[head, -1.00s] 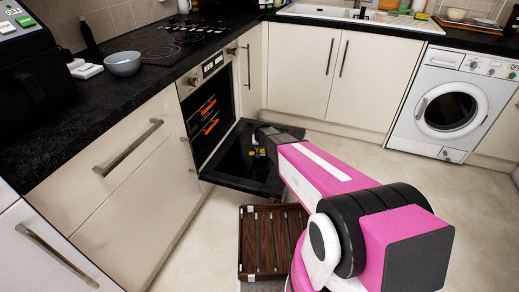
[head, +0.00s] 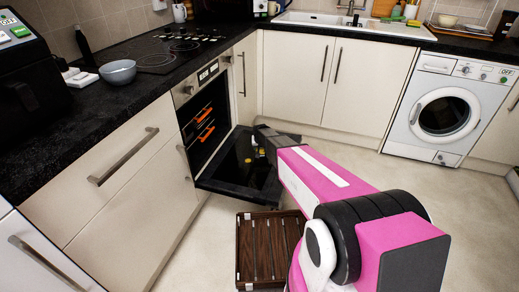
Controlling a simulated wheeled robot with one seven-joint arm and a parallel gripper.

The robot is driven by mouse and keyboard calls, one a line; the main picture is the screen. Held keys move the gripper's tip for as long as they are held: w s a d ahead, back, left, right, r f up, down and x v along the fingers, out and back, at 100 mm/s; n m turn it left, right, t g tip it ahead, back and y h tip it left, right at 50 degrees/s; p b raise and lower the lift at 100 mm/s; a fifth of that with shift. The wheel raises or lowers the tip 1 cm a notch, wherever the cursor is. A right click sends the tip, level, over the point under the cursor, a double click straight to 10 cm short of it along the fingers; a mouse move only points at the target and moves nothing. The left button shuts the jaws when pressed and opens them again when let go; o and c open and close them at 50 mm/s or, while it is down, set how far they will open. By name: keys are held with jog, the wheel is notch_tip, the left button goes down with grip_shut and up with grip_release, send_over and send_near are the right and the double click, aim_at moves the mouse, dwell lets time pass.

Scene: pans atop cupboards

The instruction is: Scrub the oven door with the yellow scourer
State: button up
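The oven door (head: 228,181) is folded down open, its dark inner face up, in front of the oven (head: 205,113). My pink arm reaches over its right side. The fingertips of my gripper (head: 257,156) are small and partly hidden by the arm, low over the door. Small yellow spots (head: 260,152) show at the gripper end; they may be the yellow scourer or part of the gripper. I cannot tell whether the gripper is open or shut, or whether it touches the door.
A brown slatted wooden crate (head: 246,258) stands on the floor just before the door. Cupboards (head: 296,75) and a washing machine (head: 444,110) line the back. A grey bowl (head: 118,73) is on the left counter. Floor at the right is clear.

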jog(key=shift+s+a+f, duration=0.1)
jog(key=shift+s+a, duration=0.15)
jog(key=shift+s, duration=0.45)
jog(key=shift+s+a, duration=0.3)
jog(key=shift+s, duration=0.45)
jog(key=shift+s+a+f, duration=0.1)
jog(key=shift+s+a, duration=0.15)
jog(key=shift+s, duration=0.45)
